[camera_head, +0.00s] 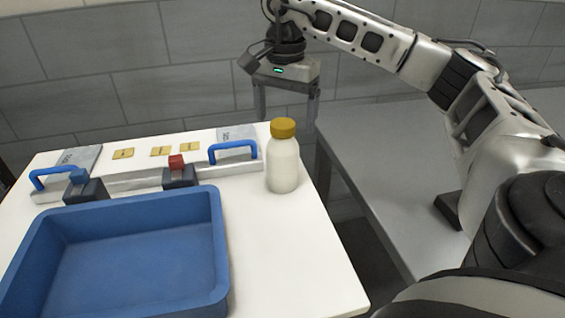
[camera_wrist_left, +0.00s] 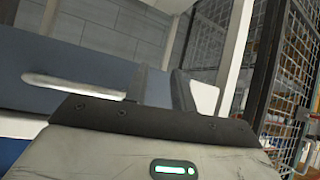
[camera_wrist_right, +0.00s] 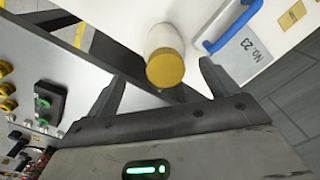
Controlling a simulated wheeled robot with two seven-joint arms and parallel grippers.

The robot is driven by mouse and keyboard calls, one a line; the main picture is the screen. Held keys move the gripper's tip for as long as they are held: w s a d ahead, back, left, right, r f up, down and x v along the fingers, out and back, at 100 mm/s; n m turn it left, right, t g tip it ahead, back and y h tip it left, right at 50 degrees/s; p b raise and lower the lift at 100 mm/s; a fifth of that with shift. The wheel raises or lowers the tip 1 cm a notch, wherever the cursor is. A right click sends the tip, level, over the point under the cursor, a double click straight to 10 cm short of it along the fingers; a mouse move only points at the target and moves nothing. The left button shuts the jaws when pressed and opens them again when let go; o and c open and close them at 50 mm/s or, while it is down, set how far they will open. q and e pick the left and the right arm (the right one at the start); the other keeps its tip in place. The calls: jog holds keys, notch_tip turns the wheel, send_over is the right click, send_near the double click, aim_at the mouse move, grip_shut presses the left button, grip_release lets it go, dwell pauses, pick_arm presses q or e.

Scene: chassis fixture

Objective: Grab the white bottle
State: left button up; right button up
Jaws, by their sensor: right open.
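The white bottle (camera_head: 283,163) with a yellow cap stands upright near the right edge of the white table. In the right wrist view the bottle's cap (camera_wrist_right: 165,66) shows between and beyond the fingers. My right gripper (camera_head: 286,112) is open and empty, behind the bottle and above the table's far right corner; it also shows in the right wrist view (camera_wrist_right: 160,88). It is apart from the bottle. My left gripper (camera_wrist_left: 158,90) shows only in its own wrist view, away from the table; its fingers stand out dark, and their gap is hard to judge.
A large blue bin (camera_head: 219,235) fills the table's front left. Behind it lies a metal fixture with blue handles (camera_head: 235,149), a red-topped clamp (camera_head: 177,162) and small yellow labels. A grey table (camera_head: 400,205) stands to the right, across a gap.

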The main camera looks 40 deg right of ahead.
aim_at(283, 157)
jog(key=shift+w+f+p, duration=0.2)
jog(key=shift+f, duration=1.25)
jog(key=shift+w+f+p, duration=0.15)
jog(key=shift+f, duration=1.3)
jog(key=c, duration=1.5)
